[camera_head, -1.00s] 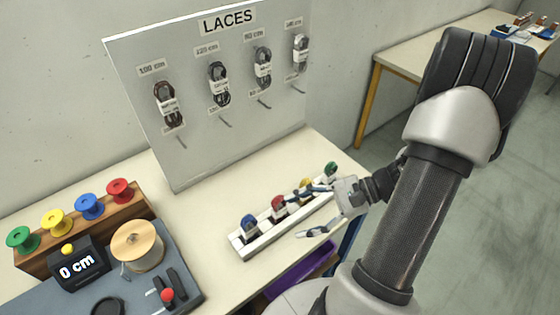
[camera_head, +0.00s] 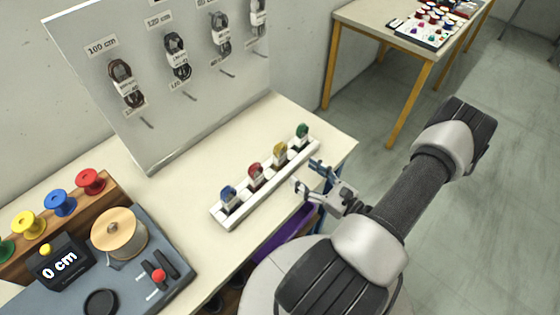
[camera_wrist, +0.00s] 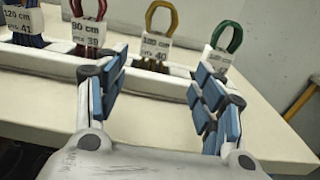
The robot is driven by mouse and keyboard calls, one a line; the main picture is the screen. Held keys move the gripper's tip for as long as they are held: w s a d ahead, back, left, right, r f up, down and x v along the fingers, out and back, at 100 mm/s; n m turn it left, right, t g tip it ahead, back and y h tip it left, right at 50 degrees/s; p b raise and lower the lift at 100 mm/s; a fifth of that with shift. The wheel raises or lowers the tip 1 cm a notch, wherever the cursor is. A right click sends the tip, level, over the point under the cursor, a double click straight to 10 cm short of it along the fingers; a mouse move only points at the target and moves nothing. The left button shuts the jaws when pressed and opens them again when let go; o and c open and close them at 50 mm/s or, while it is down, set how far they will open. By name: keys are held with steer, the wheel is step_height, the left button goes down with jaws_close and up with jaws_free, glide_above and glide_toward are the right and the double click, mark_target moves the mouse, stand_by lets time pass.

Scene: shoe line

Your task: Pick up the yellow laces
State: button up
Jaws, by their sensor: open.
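The yellow laces (camera_head: 280,152) stand upright in a white rack (camera_head: 233,219) on the table, between the red laces (camera_head: 255,174) and the green laces (camera_head: 302,131). In the wrist view the yellow laces (camera_wrist: 160,22) carry a white paper band and stand ahead, between the lines of my fingers. My gripper (camera_head: 307,174) is open and empty, in front of the rack and apart from the laces. In the wrist view my gripper's blue-padded fingers (camera_wrist: 160,85) are spread, with the white rack (camera_wrist: 145,86) beyond them.
Blue laces (camera_head: 229,197) stand at the rack's left end. A board with hanging dark laces (camera_head: 178,55) rises behind. A cutting station with a wooden spool (camera_head: 119,234) is at left. A purple bin (camera_head: 285,238) sits below the table's edge. Bare tabletop lies behind the rack.

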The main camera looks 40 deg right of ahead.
mark_target(283, 161)
steer(key=w, duration=0.4)
steer(key=shift+w+a+b, duration=0.2)
steer(key=shift+w+b, duration=0.15)
steer(key=w, duration=0.2)
steer(key=w+a+b, duration=0.1)
steer(key=w, duration=0.1)
steer(key=shift+w+a, duration=0.1)
steer(key=shift+w, duration=0.5)
steer(key=c, duration=1)
steer(key=shift+r, duration=0.1)
